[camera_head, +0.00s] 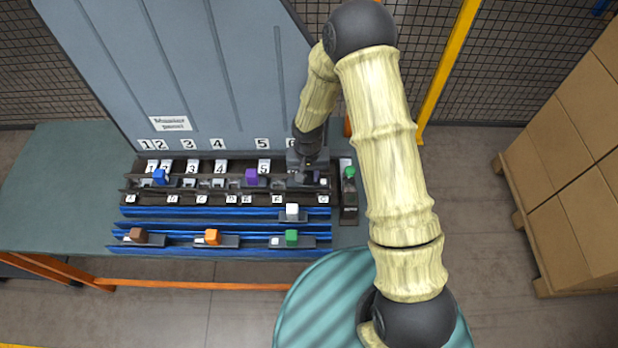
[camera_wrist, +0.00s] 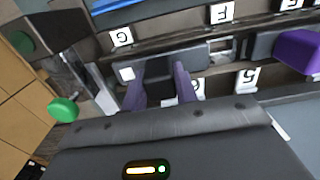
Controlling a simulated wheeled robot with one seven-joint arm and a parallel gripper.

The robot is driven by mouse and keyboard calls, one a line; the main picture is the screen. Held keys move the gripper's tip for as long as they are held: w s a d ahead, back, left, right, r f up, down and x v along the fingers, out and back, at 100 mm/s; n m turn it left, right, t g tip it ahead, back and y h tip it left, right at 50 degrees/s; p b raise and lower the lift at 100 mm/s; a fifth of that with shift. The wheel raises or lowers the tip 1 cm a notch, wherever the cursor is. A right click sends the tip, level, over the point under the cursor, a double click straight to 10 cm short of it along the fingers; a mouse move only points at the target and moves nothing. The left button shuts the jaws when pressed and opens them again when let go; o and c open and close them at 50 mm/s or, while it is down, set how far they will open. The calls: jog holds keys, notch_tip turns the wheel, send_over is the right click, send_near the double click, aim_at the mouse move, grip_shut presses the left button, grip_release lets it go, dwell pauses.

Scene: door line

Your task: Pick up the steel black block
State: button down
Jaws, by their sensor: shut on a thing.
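The black block (camera_wrist: 158,75) shows in the wrist view between the two purple fingers of my gripper (camera_wrist: 159,90). The fingers are shut on its sides. The block is at a grey sliding piece (camera_wrist: 198,55) in a dark rail, between labels G and 6. I cannot tell whether it is clear of the piece. In the head view my gripper (camera_head: 307,168) is at the right end of the upper rails, and it hides the block there.
A purple block (camera_head: 251,176) and a blue block (camera_head: 159,177) stand on the same rail. White (camera_head: 292,211), green (camera_head: 291,237), orange (camera_head: 212,236) and brown (camera_head: 138,235) blocks are on the blue rails. A green knob (camera_head: 349,172) stands close right. A grey panel (camera_head: 190,70) rises behind.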

jog(key=shift+r, duration=0.1)
notch_tip(320, 180, up, 10)
jog(key=shift+f+b, duration=0.1)
jog(key=shift+b, duration=0.75)
